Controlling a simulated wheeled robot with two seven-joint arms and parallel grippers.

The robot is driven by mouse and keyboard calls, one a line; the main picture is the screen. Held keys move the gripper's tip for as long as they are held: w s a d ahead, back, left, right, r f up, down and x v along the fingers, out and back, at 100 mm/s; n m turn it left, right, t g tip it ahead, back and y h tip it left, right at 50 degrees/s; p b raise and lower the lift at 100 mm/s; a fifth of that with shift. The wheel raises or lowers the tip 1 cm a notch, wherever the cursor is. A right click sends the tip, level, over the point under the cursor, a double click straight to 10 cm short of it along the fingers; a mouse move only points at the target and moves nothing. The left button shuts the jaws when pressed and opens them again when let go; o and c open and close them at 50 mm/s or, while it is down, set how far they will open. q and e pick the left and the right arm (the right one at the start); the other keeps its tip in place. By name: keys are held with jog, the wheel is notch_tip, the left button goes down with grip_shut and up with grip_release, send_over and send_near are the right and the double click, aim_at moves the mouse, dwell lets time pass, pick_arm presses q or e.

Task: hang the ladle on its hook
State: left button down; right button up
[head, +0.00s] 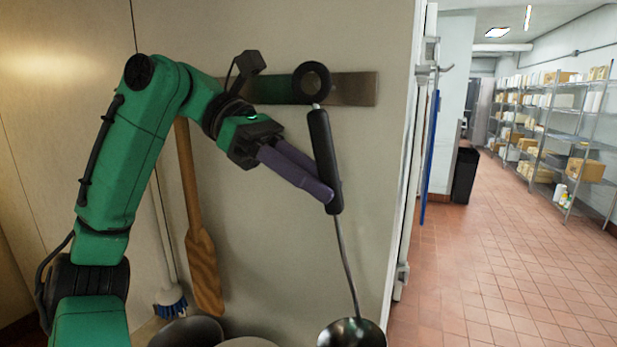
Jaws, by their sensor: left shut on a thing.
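The ladle has a black handle (321,150), a thin metal shaft and a steel bowl (352,333) at the bottom of the head view. It hangs nearly upright, its lower end tilted to the right. My left gripper (328,193) is shut on the lower part of the black handle. I cannot tell whether the ladle is on a hook; the hook itself is not clear. My right gripper is not in view.
A wooden paddle (203,265) and a blue-bristled brush (171,303) are left of the ladle by the wall. Round container tops (187,333) are below. The wall ends at a door edge on the right; open tiled floor (480,280) and shelves (560,140) lie beyond.

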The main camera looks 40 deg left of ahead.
pick_arm(q)
jog(key=shift+w+d+r, duration=0.1)
jog(key=shift+w+r, duration=0.05)
jog(key=shift+w, duration=0.15)
jog(key=shift+w+a+p, duration=0.25)
jog(key=shift+w, duration=0.3)
jog(key=shift+w+a+p, duration=0.2)
jog(key=shift+w+p, duration=0.05)
jog(key=shift+w, duration=0.25)
jog(key=shift+w+a+f, duration=0.15)
jog(key=shift+w+f, duration=0.05)
jog(key=shift+w, duration=0.15)
jog(key=shift+w+a+f, duration=0.1)
jog(key=shift+w+f, duration=0.3)
jog(key=c, duration=0.6)
grip_release()
